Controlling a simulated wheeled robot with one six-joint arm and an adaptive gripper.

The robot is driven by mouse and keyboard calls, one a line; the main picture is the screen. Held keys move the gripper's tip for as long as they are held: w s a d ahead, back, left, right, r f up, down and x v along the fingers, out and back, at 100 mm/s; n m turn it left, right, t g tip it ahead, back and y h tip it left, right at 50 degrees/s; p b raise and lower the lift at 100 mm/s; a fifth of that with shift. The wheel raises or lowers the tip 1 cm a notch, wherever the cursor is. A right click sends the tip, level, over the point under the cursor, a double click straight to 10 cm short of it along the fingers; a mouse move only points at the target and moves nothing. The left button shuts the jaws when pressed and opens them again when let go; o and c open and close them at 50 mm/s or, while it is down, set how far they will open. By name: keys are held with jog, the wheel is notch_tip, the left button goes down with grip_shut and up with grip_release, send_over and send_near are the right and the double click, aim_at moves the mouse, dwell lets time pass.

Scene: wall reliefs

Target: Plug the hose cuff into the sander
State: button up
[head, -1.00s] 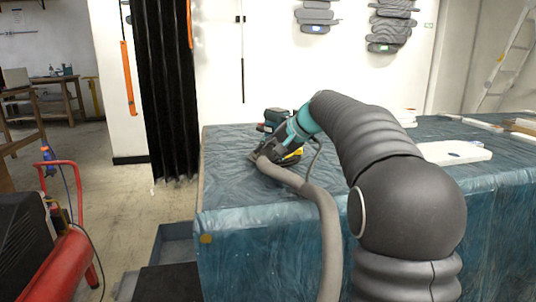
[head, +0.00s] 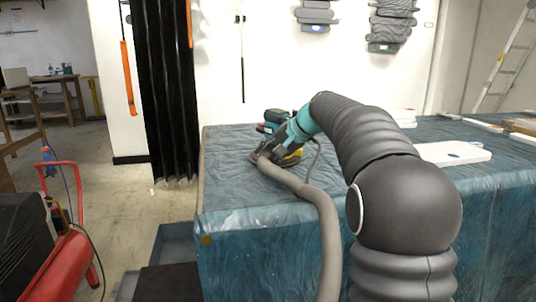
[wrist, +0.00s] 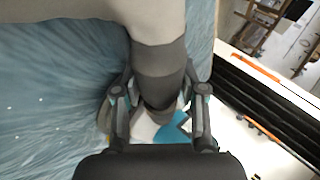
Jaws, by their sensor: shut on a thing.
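My gripper (wrist: 160,108) is shut on the dark grey hose cuff (wrist: 160,68), one finger on each side. The light grey hose (head: 327,225) runs from my gripper (head: 262,155) over the table and down its front. In the wrist view, teal and white parts, likely the sander, show just beyond the cuff's end. The contact there is hidden, so I cannot tell whether the cuff is in the port.
The table (head: 235,185) is covered in blue-green sheeting. A white board (head: 455,152) lies to the right of my arm. A black curtain (head: 166,95) hangs behind on the left. A red wheeled machine (head: 70,260) stands on the floor at left.

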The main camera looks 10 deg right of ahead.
jog(key=shift+w, duration=0.1)
dwell(0.3)
jog(key=shift+s+a, duration=0.15)
jog(key=shift+s, duration=0.25)
jog(key=shift+f, duration=0.15)
dwell(0.4)
jog(key=shift+w+d+p, duration=0.25)
jog(key=shift+w+p, duration=0.1)
jog(key=shift+w, duration=0.05)
dwell(1.5)
jog(key=shift+s+a, duration=0.1)
jog(key=shift+s, duration=0.1)
jog(key=shift+s+a, duration=0.1)
jog(key=shift+s, duration=0.1)
